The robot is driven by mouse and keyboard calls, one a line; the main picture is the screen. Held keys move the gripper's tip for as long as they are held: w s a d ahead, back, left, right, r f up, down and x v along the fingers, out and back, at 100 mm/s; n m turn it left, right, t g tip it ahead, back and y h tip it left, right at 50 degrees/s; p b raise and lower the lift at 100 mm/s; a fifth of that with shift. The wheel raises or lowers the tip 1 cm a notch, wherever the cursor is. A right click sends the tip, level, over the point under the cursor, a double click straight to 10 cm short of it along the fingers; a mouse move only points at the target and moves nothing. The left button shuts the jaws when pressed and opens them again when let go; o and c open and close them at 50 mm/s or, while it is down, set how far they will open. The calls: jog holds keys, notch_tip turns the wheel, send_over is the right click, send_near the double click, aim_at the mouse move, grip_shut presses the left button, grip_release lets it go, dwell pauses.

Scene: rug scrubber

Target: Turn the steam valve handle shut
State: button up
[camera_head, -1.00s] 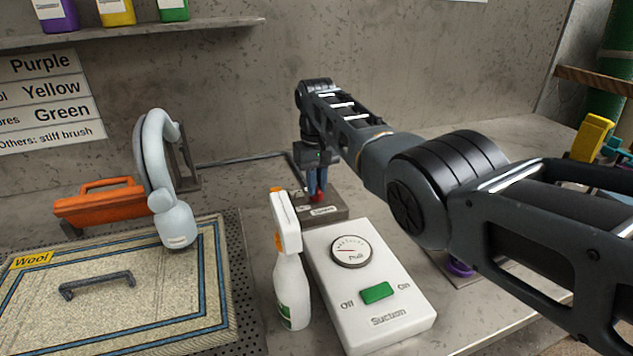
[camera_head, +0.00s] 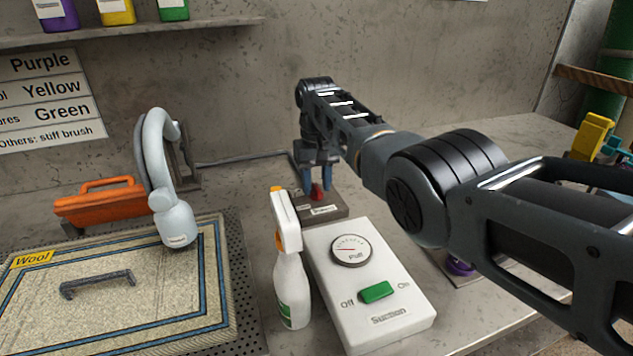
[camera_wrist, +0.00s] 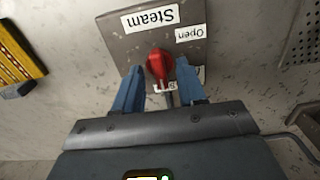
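The steam valve handle is a small red knob (camera_wrist: 160,65) on a grey plate labelled "Steam" (camera_wrist: 125,45) in the wrist view. An "Open" label sits beside it, and another label below it is partly hidden by my fingers. In the head view the red handle (camera_head: 316,191) shows on its box (camera_head: 330,206) behind the suction box. My gripper (camera_head: 317,188) points down at the handle. In the wrist view its two blue fingers (camera_wrist: 158,85) are apart, one on each side of the handle's lower end, with gaps visible. It holds nothing.
A white spray bottle (camera_head: 290,285) and the white suction box (camera_head: 400,315) stand in front of the valve. A pale hose nozzle (camera_head: 177,225) hangs over the wool rug (camera_head: 150,300) at left. An orange brush (camera_head: 100,205) lies behind it.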

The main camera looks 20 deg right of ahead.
aim_at(317, 187)
jog(key=shift+r, duration=0.1)
notch_tip(317, 187, up, 8)
jog(key=shift+f, duration=0.2)
dwell(0.3)
jog(key=shift+s+f, duration=0.1)
dwell(0.3)
